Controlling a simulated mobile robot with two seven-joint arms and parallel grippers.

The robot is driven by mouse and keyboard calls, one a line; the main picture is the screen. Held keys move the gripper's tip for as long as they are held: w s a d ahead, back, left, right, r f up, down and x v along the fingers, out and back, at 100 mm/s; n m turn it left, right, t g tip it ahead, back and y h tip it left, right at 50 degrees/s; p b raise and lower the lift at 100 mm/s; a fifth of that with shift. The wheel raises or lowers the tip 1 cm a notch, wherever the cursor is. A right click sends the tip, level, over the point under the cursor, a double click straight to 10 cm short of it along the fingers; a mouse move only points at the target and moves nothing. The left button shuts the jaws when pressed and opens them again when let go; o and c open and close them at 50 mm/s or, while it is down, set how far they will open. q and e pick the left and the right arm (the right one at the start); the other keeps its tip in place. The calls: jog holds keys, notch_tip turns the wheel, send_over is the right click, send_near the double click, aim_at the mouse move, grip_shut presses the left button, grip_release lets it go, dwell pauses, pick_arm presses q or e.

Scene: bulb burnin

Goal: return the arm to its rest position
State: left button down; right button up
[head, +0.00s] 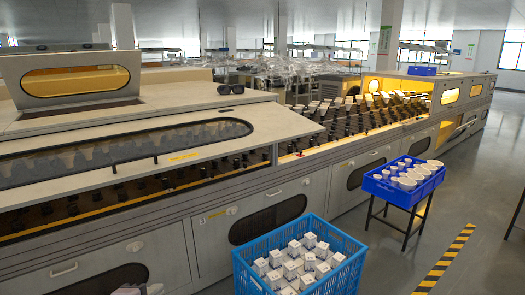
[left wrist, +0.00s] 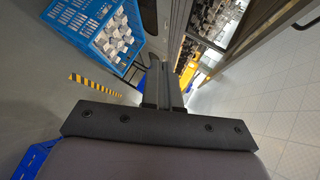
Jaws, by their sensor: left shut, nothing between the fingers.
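My left gripper (left wrist: 158,82) shows in the left wrist view with its two dark fingers together and nothing between them. It points past the long machine and the blue crate, apart from both as far as I can see. In the head view only a small pale piece at the bottom edge, left of the middle, shows, likely part of my left arm. The fingers cannot be made out there. My right gripper is in neither view.
A long grey burn-in machine (head: 225,205) with rows of dark sockets runs along the left. A blue crate (head: 345,245) of white boxes stands in front. A blue tray (head: 410,192) of bulbs sits on a dark stand. Grey floor (head: 490,200) at right is open, with a striped line.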

pick_arm(q)
jog(key=s+d+f+n+g, duration=0.1)
jog(key=s+d+f+n, duration=0.1)
jog(key=s+f+n, duration=0.5)
jog(key=s+d+f+n+g, duration=0.1)
jog(key=s+f+n, duration=0.7)
jog(key=s, duration=0.9)
jog(key=shift+d+f+g, duration=0.3)
jog(key=shift+d+f, duration=0.1)
jog(key=shift+f, duration=0.1)
jog(key=shift+s, duration=0.1)
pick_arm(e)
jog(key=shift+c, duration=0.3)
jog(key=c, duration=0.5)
pick_arm(q)
jog(key=shift+s+a, duration=0.1)
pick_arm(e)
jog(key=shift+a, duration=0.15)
